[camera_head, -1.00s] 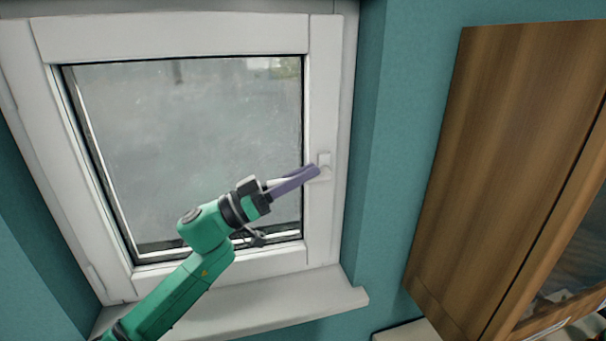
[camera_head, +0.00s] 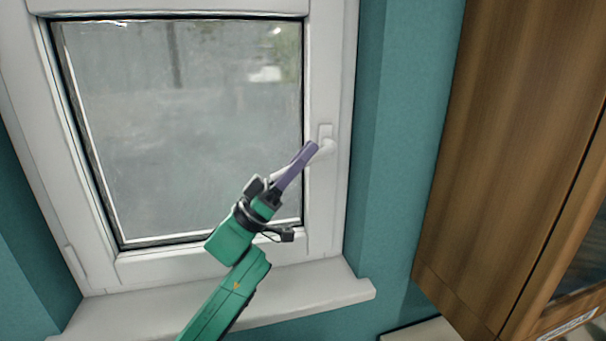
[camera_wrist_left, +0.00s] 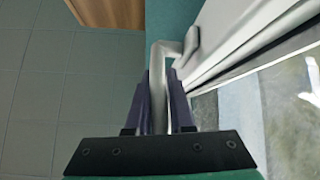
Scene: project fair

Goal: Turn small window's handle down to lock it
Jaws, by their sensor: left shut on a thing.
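The small window (camera_head: 180,130) has a white frame and looks closed. Its white handle (camera_head: 325,133) sits on the right side of the sash. The handle's lever slants down and to the left from its base, partly hidden behind my left gripper's fingers. My left gripper (camera_head: 310,149) has purple fingers and reaches up to the handle from below left. In the left wrist view, the white lever (camera_wrist_left: 157,100) lies between the two fingers (camera_wrist_left: 158,88), and they are shut on it. The lever's bend and base show just beyond the fingertips. My right gripper is not in view.
A white sill (camera_head: 310,297) juts out below the window. A wooden cabinet (camera_head: 500,150) stands to the right, past a strip of teal wall (camera_head: 405,130). The space between the handle and the cabinet is clear.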

